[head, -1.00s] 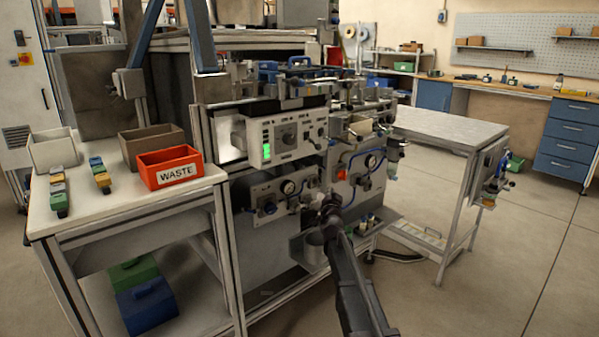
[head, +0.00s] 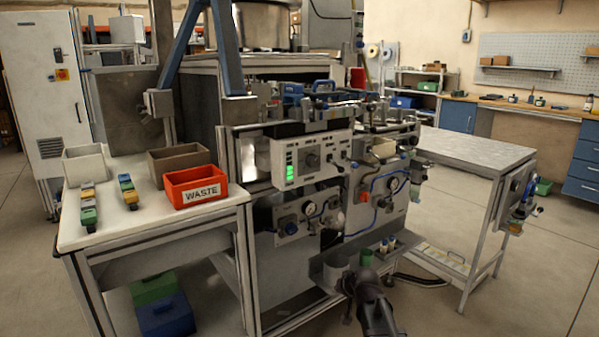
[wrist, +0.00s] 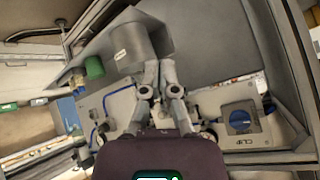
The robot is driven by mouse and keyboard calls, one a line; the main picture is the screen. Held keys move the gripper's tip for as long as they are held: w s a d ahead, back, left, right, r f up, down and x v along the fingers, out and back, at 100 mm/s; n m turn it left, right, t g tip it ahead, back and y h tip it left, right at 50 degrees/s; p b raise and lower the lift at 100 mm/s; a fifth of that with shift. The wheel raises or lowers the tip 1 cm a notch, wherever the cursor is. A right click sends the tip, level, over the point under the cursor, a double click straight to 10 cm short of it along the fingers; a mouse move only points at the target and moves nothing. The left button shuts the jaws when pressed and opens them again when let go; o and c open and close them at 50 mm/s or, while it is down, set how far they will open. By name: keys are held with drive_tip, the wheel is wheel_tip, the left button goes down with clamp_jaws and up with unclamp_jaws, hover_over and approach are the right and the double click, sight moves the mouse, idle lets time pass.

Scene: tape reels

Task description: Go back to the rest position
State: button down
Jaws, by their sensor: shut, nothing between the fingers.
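My gripper (wrist: 160,66) shows in the wrist view with its two grey fingers closed together at the tips and nothing between them. In that view the fingers point toward a grey tray and a grey cylindrical cup (wrist: 133,48); whether they touch it I cannot tell. In the head view my dark arm comes up from the bottom edge, and its end is low in front of the machine (head: 340,180), by the small tray on its front. The fingers are hard to make out there.
A table (head: 150,228) with an orange WASTE bin (head: 195,187), a brown bin (head: 177,166) and a white bin (head: 84,164) stands left. A grey-topped table (head: 470,148) is right. Green cup (wrist: 94,67) and blue knob (wrist: 240,119) are near my gripper.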

drive_tip(key=s+d+f+g+h, duration=0.1)
drive_tip(key=s+d+f+g, duration=0.15)
drive_tip(key=s, duration=0.45)
drive_tip(key=s+d+f+g+h, duration=0.1)
drive_tip(key=s+g, duration=0.2)
drive_tip(key=s, duration=0.5)
drive_tip(key=s+d+f+g+h, duration=0.1)
drive_tip(key=s+d+g, duration=0.15)
drive_tip(key=s, duration=0.45)
wheel_tip(320, 180, up, 38)
drive_tip(key=p, duration=3.8)
drive_tip(key=shift+a+p, duration=0.4)
drive_tip(key=shift+s, duration=0.1)
